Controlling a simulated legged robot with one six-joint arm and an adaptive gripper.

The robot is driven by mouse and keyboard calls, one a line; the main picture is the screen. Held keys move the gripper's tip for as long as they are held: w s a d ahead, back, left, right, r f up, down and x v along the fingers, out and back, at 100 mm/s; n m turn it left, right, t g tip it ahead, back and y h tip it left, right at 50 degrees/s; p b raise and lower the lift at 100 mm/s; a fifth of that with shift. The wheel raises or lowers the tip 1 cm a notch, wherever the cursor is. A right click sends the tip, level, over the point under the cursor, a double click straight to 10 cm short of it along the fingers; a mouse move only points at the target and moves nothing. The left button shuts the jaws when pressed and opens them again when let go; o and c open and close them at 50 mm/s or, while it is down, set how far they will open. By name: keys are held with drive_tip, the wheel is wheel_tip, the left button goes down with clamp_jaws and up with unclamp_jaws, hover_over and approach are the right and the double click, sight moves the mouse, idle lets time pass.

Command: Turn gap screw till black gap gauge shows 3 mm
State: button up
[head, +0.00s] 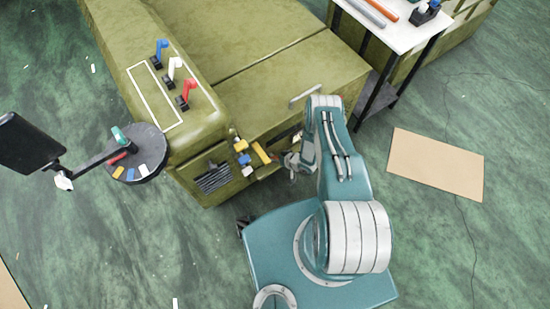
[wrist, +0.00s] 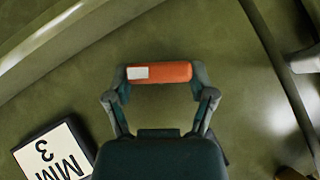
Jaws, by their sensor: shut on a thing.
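In the wrist view, my gripper (wrist: 159,75) is shut on an orange bar with a white patch, which I take to be the gap screw (wrist: 172,72). A fingertip touches each end of the bar. A black-framed white plate reading "3 MM" (wrist: 48,154) lies at lower left, tilted in the picture and apart from the fingers. I take it to be the gap gauge. In the head view, my gripper (head: 299,161) is at the front of the olive-green chassis (head: 285,85), partly hidden by my arm. The screw and the gauge reading cannot be made out there.
Yellow and blue blocks (head: 243,158) sit on the chassis front left of my gripper. Blue, white and red levers (head: 174,69) stand on its top. A round dark tray (head: 139,172) is further left. A white table (head: 395,34) is at upper right. Cardboard (head: 436,163) lies on the floor.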

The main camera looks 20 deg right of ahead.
drive_tip(key=shift+w+d+m+y, duration=0.15)
drive_tip(key=shift+m+y, duration=0.35)
drive_tip(key=shift+y, duration=0.3)
drive_tip(key=o, duration=1.1)
drive_tip(key=shift+c, duration=0.2)
drive_tip(key=v, duration=1.2)
